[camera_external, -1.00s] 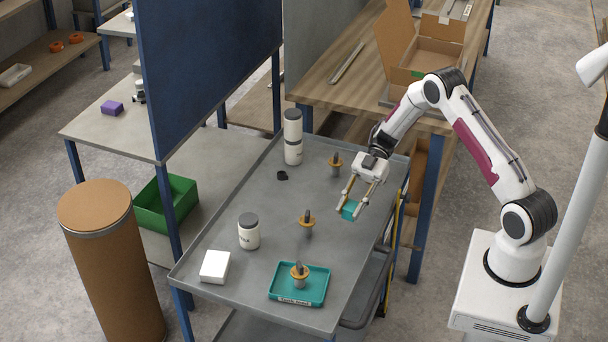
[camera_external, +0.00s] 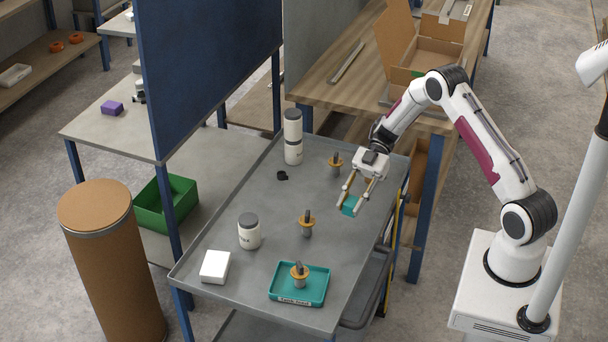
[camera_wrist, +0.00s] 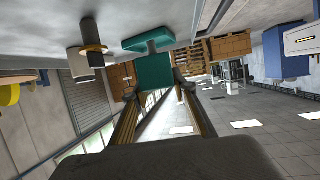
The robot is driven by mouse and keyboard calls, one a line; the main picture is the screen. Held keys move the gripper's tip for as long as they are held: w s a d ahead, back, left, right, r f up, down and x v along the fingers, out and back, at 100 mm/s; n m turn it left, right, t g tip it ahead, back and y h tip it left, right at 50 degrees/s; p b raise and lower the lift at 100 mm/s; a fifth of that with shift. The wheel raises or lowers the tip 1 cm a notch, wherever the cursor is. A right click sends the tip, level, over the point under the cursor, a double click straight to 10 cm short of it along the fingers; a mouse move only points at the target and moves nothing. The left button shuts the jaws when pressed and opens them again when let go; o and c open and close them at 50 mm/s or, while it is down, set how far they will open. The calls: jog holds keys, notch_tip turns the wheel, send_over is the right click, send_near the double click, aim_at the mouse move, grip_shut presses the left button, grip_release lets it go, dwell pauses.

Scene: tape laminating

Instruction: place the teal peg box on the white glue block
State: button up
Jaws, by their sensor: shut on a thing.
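The teal peg box (camera_external: 350,206) is held between the fingertips of my gripper (camera_external: 352,203), over the right part of the grey cart top. In the wrist view my gripper (camera_wrist: 155,85) is shut on the teal box (camera_wrist: 155,73), with a finger on each side. A flat teal shape shows beyond the box there; I cannot tell whether it is part of it. The white glue block (camera_external: 215,266) lies on the cart's near left corner, well apart from the gripper, with nothing on its top.
The grey cart top (camera_external: 270,225) has a raised rim. A teal tray (camera_external: 313,291) holds an orange-collared piece; similar pieces (camera_external: 306,224) stand nearby. A white jar (camera_external: 249,232) stands behind the block, and stacked jars (camera_external: 293,138) at the back. The blue panel (camera_external: 210,70) rises at left.

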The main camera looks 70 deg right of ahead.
jog(key=w+a+r+m+t, duration=0.1)
jog(key=w+a+r, duration=0.1)
jog(key=w+a, duration=0.65)
jog(key=w+a+r+m+t+h, duration=0.1)
jog(key=w+a+r, duration=0.25)
jog(key=a, duration=1.05)
jog(key=w+a+r+m+t, duration=0.1)
jog(key=w+a, duration=0.6)
jog(key=a, duration=0.4)
jog(key=w+a+r+m+t+h, duration=0.1)
jog(key=w+m+t+h, duration=0.2)
jog(key=w+m+t, duration=0.35)
jog(key=w+d+f+m+t+h, duration=0.1)
jog(key=w+d+f+m+h, duration=0.1)
jog(key=d, duration=0.5)
jog(key=w+f+h, duration=0.1)
jog(key=w+h, duration=0.1)
jog(key=w, duration=0.1)
jog(key=shift+f, duration=0.3)
jog(key=shift+m, duration=0.25)
